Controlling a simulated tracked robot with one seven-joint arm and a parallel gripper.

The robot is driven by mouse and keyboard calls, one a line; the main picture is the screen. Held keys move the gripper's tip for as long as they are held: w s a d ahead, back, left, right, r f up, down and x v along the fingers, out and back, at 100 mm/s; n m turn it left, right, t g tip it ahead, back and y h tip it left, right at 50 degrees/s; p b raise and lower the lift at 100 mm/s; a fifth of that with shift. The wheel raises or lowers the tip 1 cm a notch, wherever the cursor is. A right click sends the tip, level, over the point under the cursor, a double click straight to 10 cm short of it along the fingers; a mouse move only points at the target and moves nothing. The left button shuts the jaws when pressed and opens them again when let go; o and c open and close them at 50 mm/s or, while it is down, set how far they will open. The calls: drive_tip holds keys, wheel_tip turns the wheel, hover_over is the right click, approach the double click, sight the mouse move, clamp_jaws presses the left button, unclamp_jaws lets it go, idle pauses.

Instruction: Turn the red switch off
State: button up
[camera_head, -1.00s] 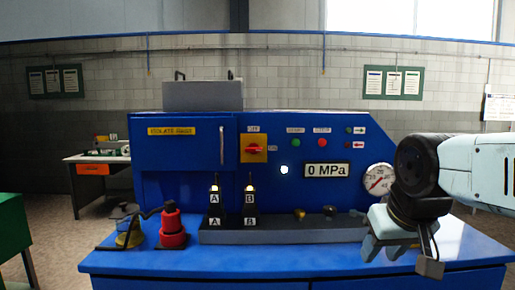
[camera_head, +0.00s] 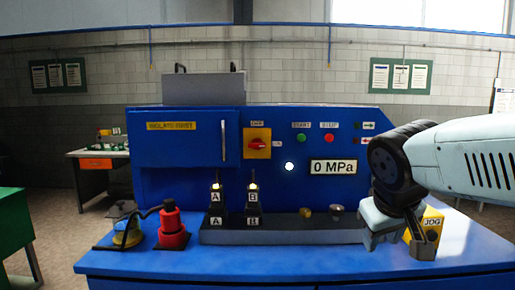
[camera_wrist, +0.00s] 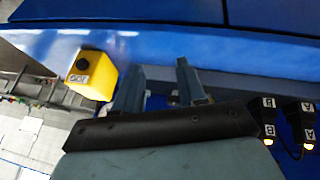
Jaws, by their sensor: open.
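The red switch (camera_head: 257,145) is a red rotary knob on a yellow plate (camera_head: 257,135) on the front of the blue machine. Its handle lies roughly horizontal. A small label sits above it and another to its right; the lettering is too small to read surely. My gripper (camera_head: 410,245) is at the right, low over the blue bench top, well right of the switch and apart from it. In the wrist view my gripper (camera_wrist: 158,82) shows two spread fingers with nothing between them. The red switch does not show in the wrist view.
A yellow JOG box (camera_head: 432,222) stands beside my gripper; it also shows in the wrist view (camera_wrist: 93,74). Black levers A (camera_head: 216,200) and B (camera_head: 253,200) stand below the switch. A red bottle-shaped object (camera_head: 172,225) is at left. The panel before the switch is clear.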

drive_tip(key=w+r+n+t+h, duration=0.1)
drive_tip(key=w+r+n+h, duration=0.15)
drive_tip(key=w, duration=0.35)
drive_tip(key=n+t+y, duration=0.4)
drive_tip(key=n+t, duration=0.8)
drive_tip(key=n, duration=0.2)
approach(257, 146)
drive_tip(key=w, duration=0.9)
drive_tip(key=shift+w+d+r, duration=0.15)
drive_tip(key=shift+w, duration=0.1)
drive_tip(key=shift+c, duration=0.2)
